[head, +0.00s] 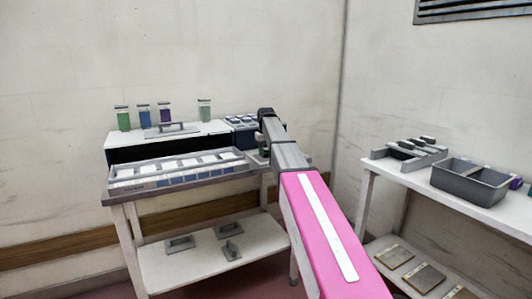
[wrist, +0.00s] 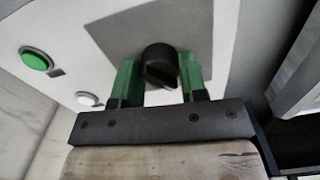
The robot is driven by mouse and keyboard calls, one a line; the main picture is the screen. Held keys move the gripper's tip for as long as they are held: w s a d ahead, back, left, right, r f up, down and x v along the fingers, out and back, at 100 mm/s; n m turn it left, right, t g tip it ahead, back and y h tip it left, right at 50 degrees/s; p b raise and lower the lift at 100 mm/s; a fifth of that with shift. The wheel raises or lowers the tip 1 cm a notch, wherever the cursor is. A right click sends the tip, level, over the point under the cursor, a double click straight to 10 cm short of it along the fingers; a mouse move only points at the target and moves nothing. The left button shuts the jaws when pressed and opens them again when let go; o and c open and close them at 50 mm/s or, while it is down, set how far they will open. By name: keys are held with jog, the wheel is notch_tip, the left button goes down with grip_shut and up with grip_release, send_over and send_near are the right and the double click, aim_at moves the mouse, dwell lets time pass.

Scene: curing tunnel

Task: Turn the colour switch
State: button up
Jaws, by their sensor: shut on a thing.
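The colour switch, a black round knob (wrist: 160,62), stands on a grey square on a white panel (wrist: 75,50) in the wrist view. My gripper (wrist: 158,78) has its green fingers on both sides of the knob and is shut on it. In the head view my arm reaches to the right end of the white machine (head: 150,142) on the table.
A green button (wrist: 36,58) and a white button (wrist: 86,98) sit left of the knob. Jars (head: 124,118) stand on the machine. A side table at right holds a grey bin (head: 470,183). A lower shelf (head: 205,262) holds several grey pieces.

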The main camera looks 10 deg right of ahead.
jog(key=shift+n, duration=1.1)
jog(key=o, duration=0.9)
notch_tip(320, 180, up, 11)
jog(key=shift+f, duration=0.1)
jog(key=shift+s, duration=0.1)
